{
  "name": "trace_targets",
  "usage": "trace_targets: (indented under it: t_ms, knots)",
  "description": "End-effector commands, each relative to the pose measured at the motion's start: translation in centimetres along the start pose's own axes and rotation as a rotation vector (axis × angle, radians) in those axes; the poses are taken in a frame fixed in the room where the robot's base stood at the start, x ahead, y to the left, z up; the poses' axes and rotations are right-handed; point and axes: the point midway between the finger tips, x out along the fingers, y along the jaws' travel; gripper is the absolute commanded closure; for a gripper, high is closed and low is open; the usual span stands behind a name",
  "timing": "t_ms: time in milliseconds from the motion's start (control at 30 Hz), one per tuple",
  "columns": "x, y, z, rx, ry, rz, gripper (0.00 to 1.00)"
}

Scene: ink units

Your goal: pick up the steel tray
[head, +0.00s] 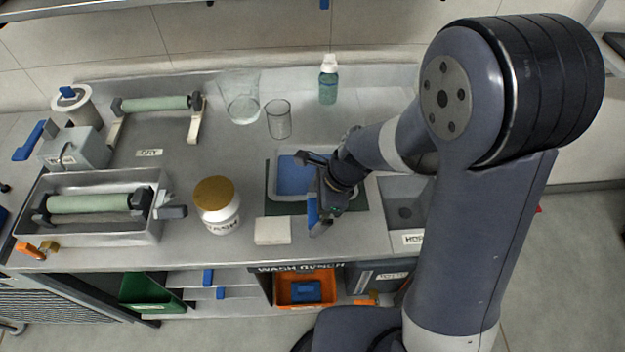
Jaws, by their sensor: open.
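The steel tray (271,178) is a shallow, pale-rimmed rectangle with a blue inside. It lies on a dark green mat (285,209) near the middle of the bench. My gripper (312,187) is open over the tray's right part, with one finger toward the back and a blue-tipped finger toward the front edge. I cannot tell whether the fingers touch the tray. My gripper and forearm hide its right side.
A white jar with a brown lid (219,200) and a pale block (272,231) stand left and in front. Glass beakers (279,120) and a green bottle (328,80) stand behind. A sink (404,205) is at right; a metal trough with a roller (90,232) is far left.

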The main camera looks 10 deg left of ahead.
Motion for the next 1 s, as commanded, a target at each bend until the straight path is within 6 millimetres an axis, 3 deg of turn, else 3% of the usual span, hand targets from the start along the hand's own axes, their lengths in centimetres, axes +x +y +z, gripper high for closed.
trace_targets:
  t_ms: [233,667,1000]
  knots:
    - [0.1,-0.01,-0.01,0.0,0.0,-0.001,0.01]
    - [0.08,-0.01,-0.01,0.001,0.0,-0.001,0.36]
    - [-0.76,-0.11,0.38,0.0,-0.002,-0.004,0.37]
